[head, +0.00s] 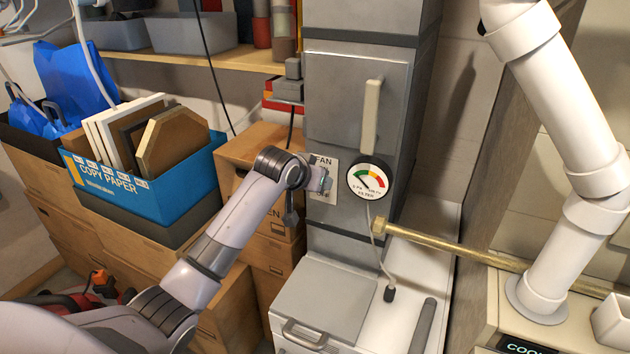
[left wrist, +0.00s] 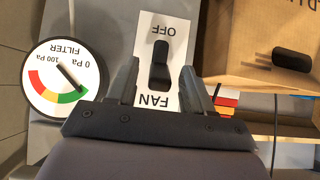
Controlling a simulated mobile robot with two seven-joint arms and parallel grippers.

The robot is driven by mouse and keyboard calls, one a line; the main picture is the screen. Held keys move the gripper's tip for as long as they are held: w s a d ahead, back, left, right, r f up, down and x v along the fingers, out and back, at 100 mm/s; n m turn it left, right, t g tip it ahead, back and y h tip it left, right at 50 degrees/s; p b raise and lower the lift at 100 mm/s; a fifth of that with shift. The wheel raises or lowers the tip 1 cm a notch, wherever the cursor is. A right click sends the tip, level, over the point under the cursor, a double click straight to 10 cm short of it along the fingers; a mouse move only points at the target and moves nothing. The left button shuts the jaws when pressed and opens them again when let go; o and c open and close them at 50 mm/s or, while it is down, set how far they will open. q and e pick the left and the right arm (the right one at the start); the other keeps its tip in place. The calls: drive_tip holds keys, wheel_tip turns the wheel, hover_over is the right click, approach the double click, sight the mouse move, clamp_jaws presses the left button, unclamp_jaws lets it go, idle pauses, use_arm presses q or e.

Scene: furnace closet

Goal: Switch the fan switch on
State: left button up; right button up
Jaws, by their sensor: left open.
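The fan switch plate (head: 322,163) is a white label plate on the grey furnace cabinet, left of the round filter gauge. In the left wrist view, which is upside down, the plate (left wrist: 181,28) reads "FAN" at one end and "OFF" at the other. The black switch (left wrist: 160,65) sits between these words; I cannot tell for sure which way it is tipped. My left gripper (head: 322,181) is at the plate and hides the switch in the head view. In the left wrist view its open fingers (left wrist: 160,75) flank the switch, with nothing held. My right gripper is not in view.
The filter gauge (head: 367,178) is close beside my left gripper, below a cabinet handle (head: 371,115). Cardboard boxes (head: 262,146) stand left of the cabinet. A brass pipe (head: 450,248) and a white pipe (head: 558,90) are at the right. A cable hangs below the gauge.

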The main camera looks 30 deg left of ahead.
use_arm(q)
drive_tip(key=v, duration=0.6)
drive_tip(key=shift+s+r, duration=0.15)
drive_tip(key=shift+s, duration=0.15)
drive_tip(key=s+d+f+m+h, duration=0.1)
drive_tip(key=s+d+f, duration=0.3)
drive_tip(key=f, duration=0.5)
drive_tip(key=s+d+f+m, duration=0.1)
drive_tip(key=s+d+f, duration=0.1)
drive_tip(key=s+f, duration=0.65)
drive_tip(key=s+d+f+h, duration=0.1)
drive_tip(key=s+d+f, duration=0.1)
drive_tip(key=s+f, duration=0.3)
drive_tip(key=s+d+f+m, duration=0.1)
drive_tip(key=s+d+f, duration=0.2)
drive_tip(key=s, duration=0.8)
drive_tip(key=shift+f+h, duration=0.4)
drive_tip(key=shift+f, duration=0.5)
drive_tip(key=shift+s, duration=0.15)
